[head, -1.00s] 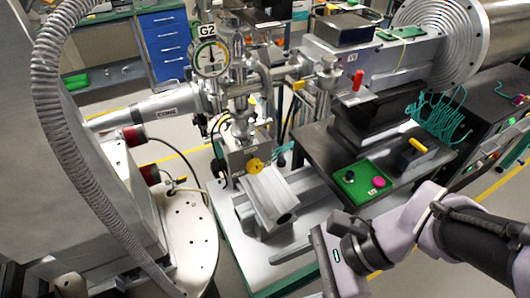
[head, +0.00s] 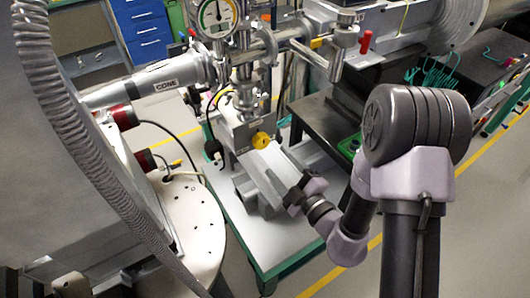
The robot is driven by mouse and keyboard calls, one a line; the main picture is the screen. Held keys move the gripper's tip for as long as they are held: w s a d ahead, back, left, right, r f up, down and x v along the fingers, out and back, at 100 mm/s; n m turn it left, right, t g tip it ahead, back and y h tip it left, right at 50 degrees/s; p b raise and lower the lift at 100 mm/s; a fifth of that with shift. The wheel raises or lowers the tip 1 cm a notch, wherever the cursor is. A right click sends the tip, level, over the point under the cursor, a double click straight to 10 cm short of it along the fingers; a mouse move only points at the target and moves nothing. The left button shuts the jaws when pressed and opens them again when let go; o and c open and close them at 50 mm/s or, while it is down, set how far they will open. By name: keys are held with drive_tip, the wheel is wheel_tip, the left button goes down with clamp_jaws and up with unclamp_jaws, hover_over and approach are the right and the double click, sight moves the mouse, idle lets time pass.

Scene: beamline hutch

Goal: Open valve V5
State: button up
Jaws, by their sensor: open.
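No V5 label is readable in the head view, so I cannot tell for sure which part is V5. A round yellow knob (head: 261,140) sits on the front of a metal block below the vertical pipework. A red-handled valve (head: 365,41) stands further right at the back. My gripper (head: 292,198) is open in front of the yellow knob, lower and to its right, apart from it. It appears empty. Its fingers are small and dark here.
A dial gauge (head: 217,15) tops the pipework. The CONE tube (head: 150,83) comes in from the left. A ribbed hose (head: 75,150) and a white round plate (head: 180,240) fill the left. A metal channel (head: 268,172) lies below the knob.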

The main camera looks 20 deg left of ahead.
sight(264, 144)
drive_tip(key=x, duration=0.8)
drive_tip(key=shift+w+r+b, duration=0.1)
drive_tip(key=shift+r+b, duration=0.05)
drive_tip(key=shift+b, duration=0.15)
drive_tip(key=c, duration=1.4)
